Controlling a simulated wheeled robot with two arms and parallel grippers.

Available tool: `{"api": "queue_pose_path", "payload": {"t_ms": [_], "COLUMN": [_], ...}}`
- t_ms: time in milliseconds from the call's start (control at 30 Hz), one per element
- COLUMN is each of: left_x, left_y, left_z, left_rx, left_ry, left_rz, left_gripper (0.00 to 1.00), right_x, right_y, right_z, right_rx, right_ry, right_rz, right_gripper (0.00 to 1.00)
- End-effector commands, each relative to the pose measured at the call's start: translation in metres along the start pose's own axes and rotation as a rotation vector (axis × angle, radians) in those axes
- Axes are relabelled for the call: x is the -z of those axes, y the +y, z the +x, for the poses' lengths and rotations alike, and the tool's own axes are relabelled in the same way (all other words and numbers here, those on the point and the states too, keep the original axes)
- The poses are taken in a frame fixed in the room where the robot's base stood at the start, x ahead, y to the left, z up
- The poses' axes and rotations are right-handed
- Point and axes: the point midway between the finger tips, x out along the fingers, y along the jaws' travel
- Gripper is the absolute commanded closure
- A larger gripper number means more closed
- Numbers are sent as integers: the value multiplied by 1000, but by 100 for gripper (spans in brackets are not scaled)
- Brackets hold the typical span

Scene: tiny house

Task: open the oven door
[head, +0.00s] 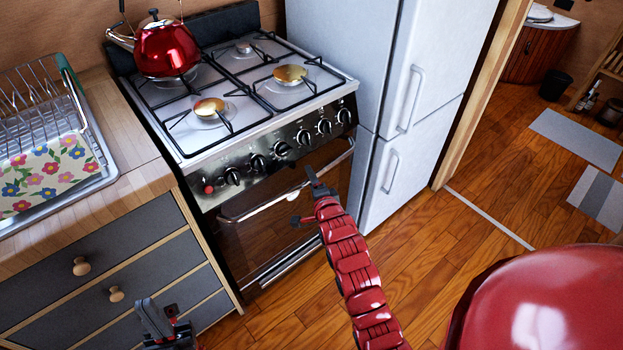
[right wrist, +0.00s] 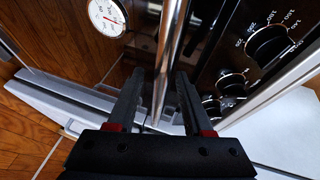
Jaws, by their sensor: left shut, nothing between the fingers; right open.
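The oven (head: 270,160) stands between the wooden counter and the fridge, and its dark glass door (head: 265,240) looks shut. A silver bar handle (head: 262,204) runs across the top of the door, below the knobs. My right gripper (head: 307,188) is open at the right part of the handle. In the right wrist view, the handle bar (right wrist: 170,42) runs between the two open fingers of this gripper (right wrist: 158,95); I cannot tell whether either finger touches it. My left gripper (head: 160,322) is shut and empty, low in front of the counter drawers.
A red kettle (head: 166,48) sits on the stove's back left burner. A dish rack (head: 45,110) stands on the counter (head: 125,150) at left. The white fridge (head: 405,100) is close on the oven's right. Wooden floor (head: 450,240) is open right of the arm.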

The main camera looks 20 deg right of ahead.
Motion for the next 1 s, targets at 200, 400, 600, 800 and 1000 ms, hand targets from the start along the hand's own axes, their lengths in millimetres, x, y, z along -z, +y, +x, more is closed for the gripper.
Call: {"api": "queue_pose_path", "payload": {"t_ms": [200,400,600,800,1000], "left_x": [0,0,0,0,0], "left_y": [0,0,0,0,0], "left_z": [0,0,0,0,0], "left_rx": [0,0,0,0,0], "left_ry": [0,0,0,0,0], "left_rz": [0,0,0,0,0], "left_gripper": [100,100,100,100,100], "right_x": [0,0,0,0,0], "right_y": [-1,-1,-1,0,0], "right_z": [2,2,2,2,2], "right_rx": [1,1,1,0,0], "right_ry": [1,0,0,0,0], "right_rz": [-1,-1,-1,-1,-1], "right_gripper": [49,67,100,100,100]}}
